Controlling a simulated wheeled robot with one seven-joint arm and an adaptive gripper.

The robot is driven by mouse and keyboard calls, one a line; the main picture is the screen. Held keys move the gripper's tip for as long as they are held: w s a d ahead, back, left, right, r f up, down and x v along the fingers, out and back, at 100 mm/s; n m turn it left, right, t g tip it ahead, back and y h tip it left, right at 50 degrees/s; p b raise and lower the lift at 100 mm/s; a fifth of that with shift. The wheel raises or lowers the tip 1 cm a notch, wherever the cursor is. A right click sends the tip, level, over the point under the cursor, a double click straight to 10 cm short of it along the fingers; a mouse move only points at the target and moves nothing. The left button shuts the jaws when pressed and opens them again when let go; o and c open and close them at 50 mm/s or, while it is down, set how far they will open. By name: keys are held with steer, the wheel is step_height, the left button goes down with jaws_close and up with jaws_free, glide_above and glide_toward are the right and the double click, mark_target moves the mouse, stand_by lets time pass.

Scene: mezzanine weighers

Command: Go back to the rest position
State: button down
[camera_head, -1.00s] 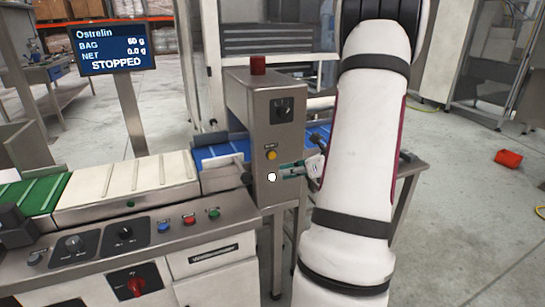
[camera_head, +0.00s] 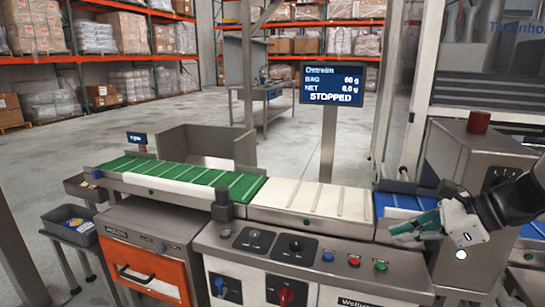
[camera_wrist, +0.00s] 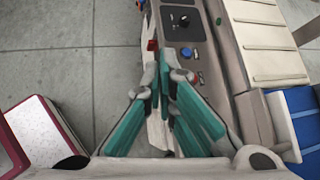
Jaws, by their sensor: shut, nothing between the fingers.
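My gripper (camera_head: 412,230) has teal finger pads and a white body. In the head view it hangs at the right, in front of the blue belt (camera_head: 398,203) and near the steel cabinet (camera_head: 462,160) with a red lamp on top. In the wrist view the teal fingers of my gripper (camera_wrist: 168,88) come together at the tips, with nothing held. Below them lies the control panel (camera_wrist: 188,30), with its knob and a blue button. Whether the fingers touch the machine is hard to tell.
The weigher line has a green belt (camera_head: 190,176), a white belt (camera_head: 312,198) and an orange drawer (camera_head: 146,272). A display (camera_head: 332,84) on a post reads STOPPED. Pallet racks (camera_head: 110,60) stand far behind. Grey floor (camera_wrist: 70,60) is open beside the machine in the wrist view.

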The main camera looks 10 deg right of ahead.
steer(key=s+a+r+n+g, duration=0.2)
steer(key=s+a+n+g, duration=0.1)
steer(key=s+a+n, duration=0.4)
steer(key=s+a+r+n+g, duration=0.1)
steer(key=s+a+n+g, duration=0.3)
steer(key=a, duration=0.6)
steer(key=s+n+h, duration=0.6)
steer(key=s+n, duration=0.5)
steer(key=n, duration=0.2)
step_height(320, 180, up, 20)
steer(key=t+p, duration=0.3)
steer(key=p, duration=1.6)
steer(key=shift+s+a+n+t+h, duration=0.3)
steer(key=shift+a+n, duration=0.1)
steer(key=shift+a, duration=0.05)
steer(key=shift+f, duration=0.1)
